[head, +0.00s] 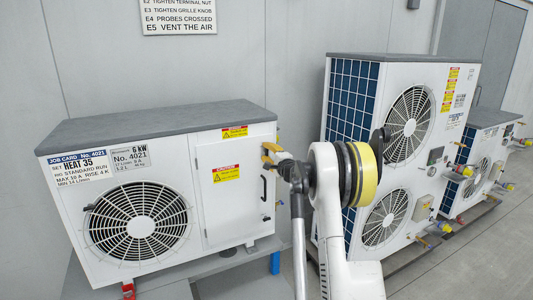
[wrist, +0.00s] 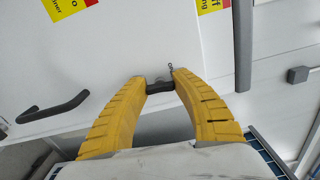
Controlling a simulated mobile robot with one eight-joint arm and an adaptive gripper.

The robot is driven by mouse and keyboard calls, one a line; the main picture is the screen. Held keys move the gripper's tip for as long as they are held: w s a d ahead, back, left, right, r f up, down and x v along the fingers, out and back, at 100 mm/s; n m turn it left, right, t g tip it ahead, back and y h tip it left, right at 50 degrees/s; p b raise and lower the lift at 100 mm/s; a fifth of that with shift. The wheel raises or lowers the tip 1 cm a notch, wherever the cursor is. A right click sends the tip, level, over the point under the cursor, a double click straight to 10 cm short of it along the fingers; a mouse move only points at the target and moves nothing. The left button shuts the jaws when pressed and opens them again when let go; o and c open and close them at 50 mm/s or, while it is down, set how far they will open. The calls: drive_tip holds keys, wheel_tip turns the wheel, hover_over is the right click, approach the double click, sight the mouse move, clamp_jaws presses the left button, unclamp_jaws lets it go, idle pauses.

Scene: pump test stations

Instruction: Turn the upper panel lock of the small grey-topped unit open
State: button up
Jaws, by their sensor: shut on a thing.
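The small grey-topped unit (head: 215,190) is the white box at the left in the head view, with a fan grille and a front panel (head: 215,205). My gripper (head: 270,153) is at the panel's upper right edge. In the wrist view the yellow fingers of my gripper (wrist: 160,79) are shut on the black upper panel lock (wrist: 160,87), with a fingertip at each end of it. The head view hides this lock behind the fingers. The black panel handle (head: 263,188) is below the gripper; it also shows in the wrist view (wrist: 52,108), at the left.
A tall white two-fan unit (head: 405,115) stands to the right, partly behind my arm. A smaller unit (head: 485,160) with valves is beyond it. A red and yellow caution label (head: 226,173) is on the panel. Grey floor (head: 490,250) is open at the lower right.

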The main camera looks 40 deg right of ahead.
idle(0.3)
drive_tip(key=o, duration=1.2)
drive_tip(key=v, duration=1.2)
drive_tip(key=shift+r, duration=0.1)
